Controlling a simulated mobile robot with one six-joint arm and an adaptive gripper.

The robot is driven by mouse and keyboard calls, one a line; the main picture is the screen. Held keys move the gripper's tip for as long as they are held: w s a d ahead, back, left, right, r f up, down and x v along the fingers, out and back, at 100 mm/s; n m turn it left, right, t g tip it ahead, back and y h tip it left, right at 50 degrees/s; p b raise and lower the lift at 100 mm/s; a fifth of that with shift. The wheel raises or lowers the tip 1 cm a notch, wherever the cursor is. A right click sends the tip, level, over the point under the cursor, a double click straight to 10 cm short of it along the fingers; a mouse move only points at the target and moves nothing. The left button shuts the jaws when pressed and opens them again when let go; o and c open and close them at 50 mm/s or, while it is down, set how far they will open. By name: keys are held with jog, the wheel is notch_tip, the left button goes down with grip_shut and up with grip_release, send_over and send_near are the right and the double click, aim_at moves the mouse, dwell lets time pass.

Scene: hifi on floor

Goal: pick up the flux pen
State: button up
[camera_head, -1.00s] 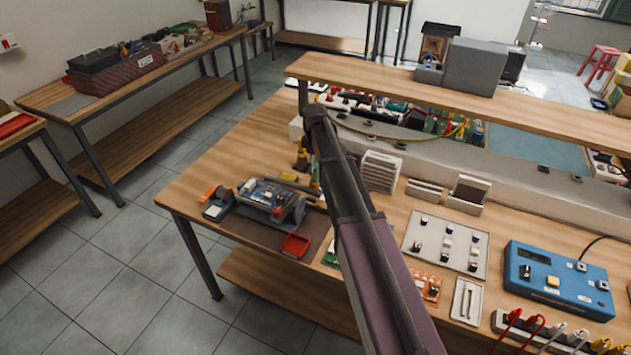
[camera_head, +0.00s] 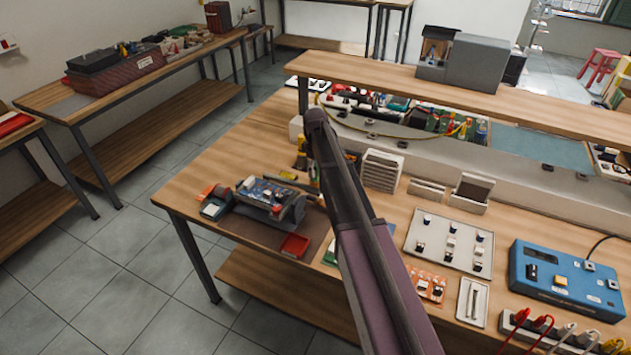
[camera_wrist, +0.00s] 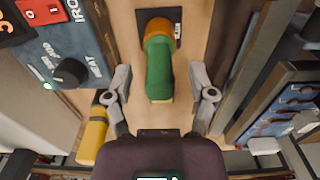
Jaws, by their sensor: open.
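In the wrist view, a thick rounded piece with a green body and an orange end, which I take to be the flux pen (camera_wrist: 159,75), is between my fingers. Its orange end is over a small dark labelled patch on the wood. My gripper (camera_wrist: 161,82) is open, with a finger on each side of the green body and a visible gap to both. In the head view my arm hides the gripper and the pen.
A blue-grey soldering station (camera_wrist: 70,50) with a dial is at the wrist view's left. A yellow item (camera_wrist: 92,135) lies near the left finger. In the head view, a circuit board holder (camera_head: 268,195) and red tray (camera_head: 295,245) are left of my arm.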

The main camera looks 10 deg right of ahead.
jog(key=shift+f+b, duration=0.6)
jog(key=shift+f, duration=0.25)
grip_shut()
